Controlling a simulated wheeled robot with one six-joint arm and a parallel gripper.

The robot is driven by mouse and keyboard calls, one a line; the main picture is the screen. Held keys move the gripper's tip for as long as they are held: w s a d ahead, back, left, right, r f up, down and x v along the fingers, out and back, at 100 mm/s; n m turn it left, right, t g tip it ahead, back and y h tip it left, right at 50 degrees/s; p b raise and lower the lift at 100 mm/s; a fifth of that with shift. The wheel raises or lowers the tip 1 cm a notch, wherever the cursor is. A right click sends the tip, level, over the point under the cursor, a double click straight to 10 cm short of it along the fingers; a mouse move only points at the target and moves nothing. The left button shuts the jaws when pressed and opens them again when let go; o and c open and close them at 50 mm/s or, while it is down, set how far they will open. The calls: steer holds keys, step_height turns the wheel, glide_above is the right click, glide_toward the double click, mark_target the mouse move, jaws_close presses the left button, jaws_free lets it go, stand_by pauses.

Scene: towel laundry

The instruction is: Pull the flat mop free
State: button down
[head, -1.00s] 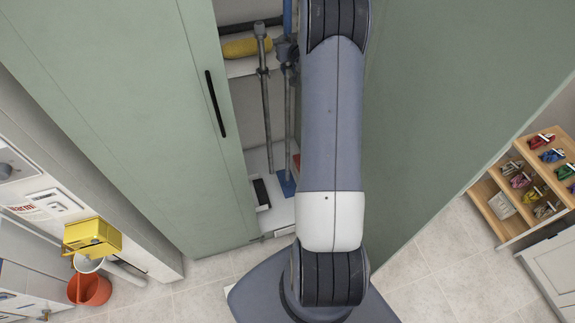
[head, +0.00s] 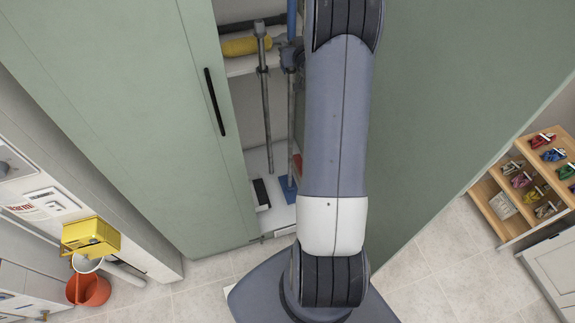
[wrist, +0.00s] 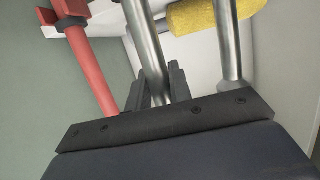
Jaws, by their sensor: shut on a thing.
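The flat mop, as far as I can tell, is the grey pole (head: 290,130) with a blue upper handle and a flat blue head (head: 288,189) low in the open cabinet. It stands nearly upright. My gripper (head: 291,57) is shut around this pole, high up, partly hidden by my arm in the head view. In the wrist view the two dark fingers (wrist: 163,88) close on the metal pole (wrist: 148,50). The mop head is out of the wrist view.
A second grey pole (head: 266,105) stands close to the left. A red-handled tool (wrist: 90,65) and a yellow roller (wrist: 203,14) are near the pole in the wrist view. The green cabinet door (head: 150,130) is at left, a green panel (head: 440,110) at right.

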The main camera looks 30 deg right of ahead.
steer(key=shift+v, duration=1.8)
steer(key=shift+f, duration=0.2)
